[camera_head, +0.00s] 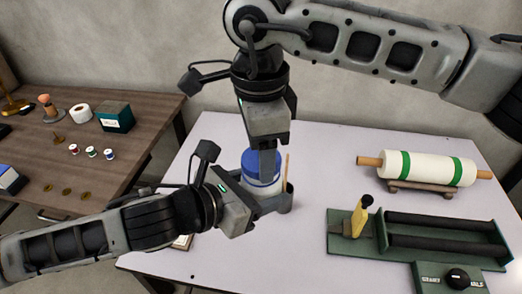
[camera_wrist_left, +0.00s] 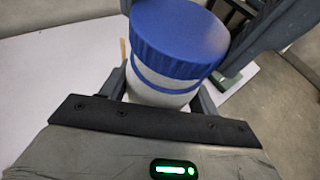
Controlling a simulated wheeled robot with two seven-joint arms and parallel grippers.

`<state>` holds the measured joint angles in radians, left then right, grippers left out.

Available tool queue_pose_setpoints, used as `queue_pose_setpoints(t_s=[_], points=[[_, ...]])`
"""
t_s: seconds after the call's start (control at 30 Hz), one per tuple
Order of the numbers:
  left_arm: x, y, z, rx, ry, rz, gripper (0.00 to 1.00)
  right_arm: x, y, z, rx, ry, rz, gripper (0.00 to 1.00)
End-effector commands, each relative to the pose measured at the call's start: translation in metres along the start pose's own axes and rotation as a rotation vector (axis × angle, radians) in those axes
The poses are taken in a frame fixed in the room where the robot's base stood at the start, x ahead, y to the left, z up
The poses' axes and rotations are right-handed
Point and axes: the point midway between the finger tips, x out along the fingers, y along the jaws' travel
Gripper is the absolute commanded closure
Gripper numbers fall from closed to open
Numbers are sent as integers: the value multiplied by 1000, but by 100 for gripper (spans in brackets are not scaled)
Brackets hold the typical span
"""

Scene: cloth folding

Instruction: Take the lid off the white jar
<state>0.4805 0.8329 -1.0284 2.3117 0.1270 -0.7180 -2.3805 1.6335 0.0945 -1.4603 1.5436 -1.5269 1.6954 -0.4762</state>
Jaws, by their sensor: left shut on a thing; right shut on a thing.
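The white jar (camera_wrist_left: 150,92) has a blue lid (camera_wrist_left: 180,38) and stands upright; the blue lid also shows in the head view (camera_head: 256,166). My left gripper (camera_head: 275,200) comes in low from the left and is shut on the jar's body, with one finger on each side in the left wrist view. My right gripper (camera_head: 266,158) points down from above and is shut on the lid. The lid still appears to sit on the jar. Most of the jar's body is hidden by my left gripper in the head view.
The jar is on a pale table (camera_head: 330,150). A white roll with green bands (camera_head: 425,168) rests on a stand at right. A green device with dark rollers (camera_head: 440,232) lies in front of it. A brown side table (camera_head: 100,165) with small items stands at left.

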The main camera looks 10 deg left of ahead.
Motion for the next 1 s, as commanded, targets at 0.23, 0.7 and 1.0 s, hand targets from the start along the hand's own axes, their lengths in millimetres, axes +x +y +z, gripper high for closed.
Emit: queue_pose_setpoints(t_s=[0.23, 0.7, 1.0], points=[[0, 0, 2, 1, -4, -1, 100, -9, 0, 0, -1, 0, -1, 72], [0, 0, 2, 1, -4, -1, 100, -14, 0, 0, -1, 0, 0, 72], [0, 0, 2, 1, -4, -1, 100, -44, 0, 0, 0, 0, -3, 72]])
